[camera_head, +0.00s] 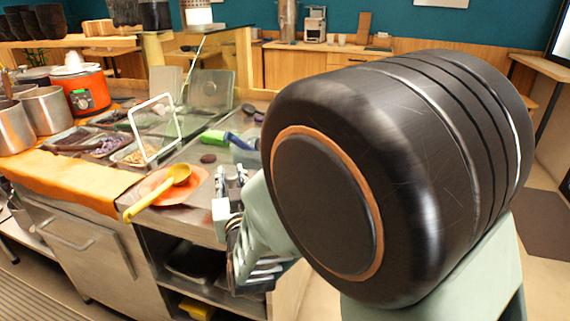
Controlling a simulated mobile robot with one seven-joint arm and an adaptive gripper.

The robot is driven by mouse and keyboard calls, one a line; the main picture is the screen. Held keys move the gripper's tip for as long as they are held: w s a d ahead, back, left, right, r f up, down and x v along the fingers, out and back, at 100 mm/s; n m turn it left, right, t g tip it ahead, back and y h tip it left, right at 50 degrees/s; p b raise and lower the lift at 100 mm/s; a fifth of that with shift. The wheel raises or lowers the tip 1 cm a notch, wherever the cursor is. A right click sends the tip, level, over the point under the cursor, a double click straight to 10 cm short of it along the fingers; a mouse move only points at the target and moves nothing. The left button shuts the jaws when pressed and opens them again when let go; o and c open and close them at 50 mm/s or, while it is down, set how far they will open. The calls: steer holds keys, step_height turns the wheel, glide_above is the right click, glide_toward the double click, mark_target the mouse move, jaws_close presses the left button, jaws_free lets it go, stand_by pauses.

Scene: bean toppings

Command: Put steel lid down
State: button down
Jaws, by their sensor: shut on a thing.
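My gripper (231,182) is low at the front right edge of the counter, partly behind my own arm. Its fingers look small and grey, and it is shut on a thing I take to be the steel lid. The held thing is hidden or too small to make out, so its tilt and any contact with the counter cannot be told. A square grey steel panel (211,91) stands upright at the back of the counter, apart from my gripper.
A yellow ladle (160,193) lies across an orange plate (168,186) on the counter. Food trays (88,142) and a tilted white frame (155,128) are behind. An orange cooker (82,90) and steel pots (47,107) stand left. My large dark arm joint blocks the right side.

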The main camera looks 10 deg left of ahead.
steer(key=shift+w+d+f, duration=0.15)
steer(key=shift+f, duration=0.05)
steer(key=shift+w+d+f+b, duration=0.1)
steer(key=shift+f+b, duration=0.2)
steer(key=shift+f, duration=0.55)
steer(key=shift+w+d+f+b, duration=0.1)
steer(key=shift+f+b, duration=0.15)
steer(key=shift+f, duration=0.6)
steer(key=shift+f, duration=0.15)
steer(key=shift+f+b, duration=0.1)
steer(key=shift+b, duration=0.2)
steer(key=c, duration=1.7)
jaws_free()
steer(key=shift+s, duration=0.1)
steer(key=shift+o, duration=0.2)
steer(key=shift+r+p, duration=0.35)
steer(key=shift+p, duration=0.1)
steer(key=p+v, duration=0.1)
steer(key=v, duration=0.8)
steer(key=shift+s+r, duration=0.15)
steer(key=p, duration=0.2)
steer(key=shift+p, duration=0.3)
